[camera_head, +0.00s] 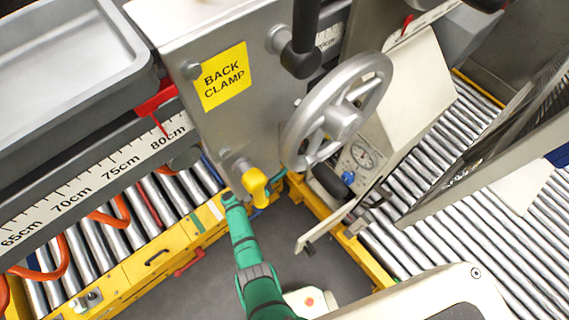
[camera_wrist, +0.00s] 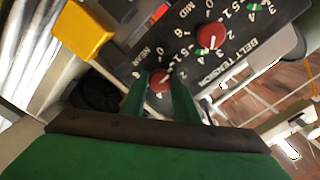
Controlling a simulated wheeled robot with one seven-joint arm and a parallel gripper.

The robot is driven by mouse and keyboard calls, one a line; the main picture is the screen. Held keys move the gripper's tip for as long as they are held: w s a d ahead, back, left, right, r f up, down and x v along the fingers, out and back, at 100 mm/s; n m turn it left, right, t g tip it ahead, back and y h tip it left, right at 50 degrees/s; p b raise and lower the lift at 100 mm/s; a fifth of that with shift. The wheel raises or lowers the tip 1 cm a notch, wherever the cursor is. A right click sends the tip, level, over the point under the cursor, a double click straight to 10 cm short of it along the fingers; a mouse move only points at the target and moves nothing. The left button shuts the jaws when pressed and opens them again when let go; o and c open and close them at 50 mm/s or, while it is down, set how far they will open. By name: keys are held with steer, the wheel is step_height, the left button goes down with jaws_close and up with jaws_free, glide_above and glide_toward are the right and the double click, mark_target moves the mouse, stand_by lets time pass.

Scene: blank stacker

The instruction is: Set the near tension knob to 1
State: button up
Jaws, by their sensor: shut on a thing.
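The near tension knob (camera_wrist: 160,79) is a small red knob on a dark dial panel, beside the word NEAR, in the wrist view. My gripper (camera_wrist: 160,88) has its two green fingers on either side of this knob, shut on it. The knob shows a pale pointer mark, but I cannot tell which number it points at. Part of its number ring is hidden by the fingers. The panel (camera_wrist: 237,62) reads BELT TENSION and appears upside down. In the head view my green arm reaches down beside the machine; the knob is not visible there.
A second red knob (camera_wrist: 210,36) sits by the MID label, close to my fingers. A yellow block-like part (camera_wrist: 82,31) is at the upper left. In the head view, a yellow handle (camera_head: 255,183) and a large handwheel (camera_head: 337,112) stand near my arm.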

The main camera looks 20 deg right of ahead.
steer(key=shift+s+f, duration=0.1)
steer(key=o, duration=1)
steer(key=shift+o, duration=0.2)
steer(key=shift+a, duration=0.15)
steer(key=v, duration=1)
steer(key=shift+a, duration=0.25)
steer(key=shift+s, duration=0.1)
